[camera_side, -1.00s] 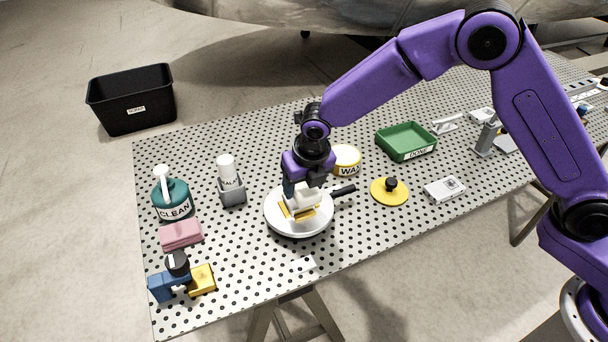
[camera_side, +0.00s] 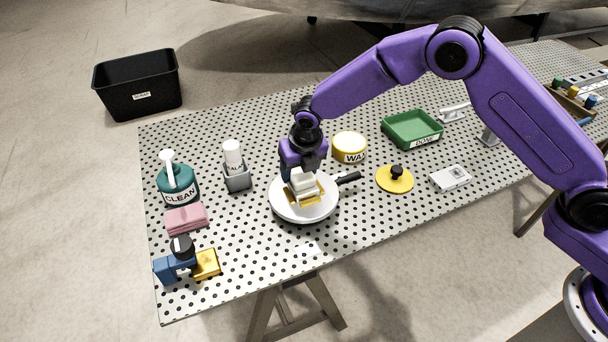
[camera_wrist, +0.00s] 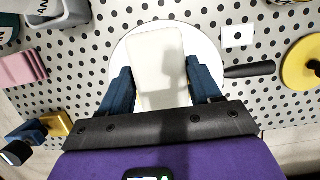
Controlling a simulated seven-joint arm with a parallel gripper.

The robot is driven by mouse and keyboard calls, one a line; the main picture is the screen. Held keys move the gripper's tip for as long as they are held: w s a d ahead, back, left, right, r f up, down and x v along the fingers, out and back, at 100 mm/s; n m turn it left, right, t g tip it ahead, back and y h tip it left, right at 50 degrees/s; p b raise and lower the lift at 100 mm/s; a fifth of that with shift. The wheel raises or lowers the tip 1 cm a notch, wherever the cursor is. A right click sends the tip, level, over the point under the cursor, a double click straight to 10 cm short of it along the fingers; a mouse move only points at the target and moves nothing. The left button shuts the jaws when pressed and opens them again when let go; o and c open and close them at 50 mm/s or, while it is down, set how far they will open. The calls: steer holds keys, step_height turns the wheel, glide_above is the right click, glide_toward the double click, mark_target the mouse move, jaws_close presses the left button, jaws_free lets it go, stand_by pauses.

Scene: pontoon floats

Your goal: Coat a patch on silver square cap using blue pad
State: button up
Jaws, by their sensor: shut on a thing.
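My gripper (camera_side: 303,176) has its dark blue fingers shut on a pale cream block (camera_side: 303,186). In the side view the block is over a white round pan (camera_side: 283,207) with a black handle, and yellow edges show just below it. Whether it touches the pan is hard to tell. In the wrist view the block (camera_wrist: 157,65) lies between the fingers, over the pan (camera_wrist: 120,62). A blue block (camera_side: 172,270) with a black knob stands at the front left, beside a gold block (camera_side: 207,264). A small silvery square piece (camera_side: 450,178) lies at the right.
A WAX tin (camera_side: 349,146) stands behind the pan. A yellow disc (camera_side: 395,181) with a black knob and a green DONE tray (camera_side: 411,128) are to the right. A CLEAN bottle (camera_side: 178,186), pink cloth (camera_side: 186,218) and grey holder (camera_side: 237,178) are left.

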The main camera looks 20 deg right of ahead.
mark_target(307, 191)
steer(key=shift+w, duration=0.85)
steer(key=shift+s, duration=3.5)
step_height(307, 191, up, 8)
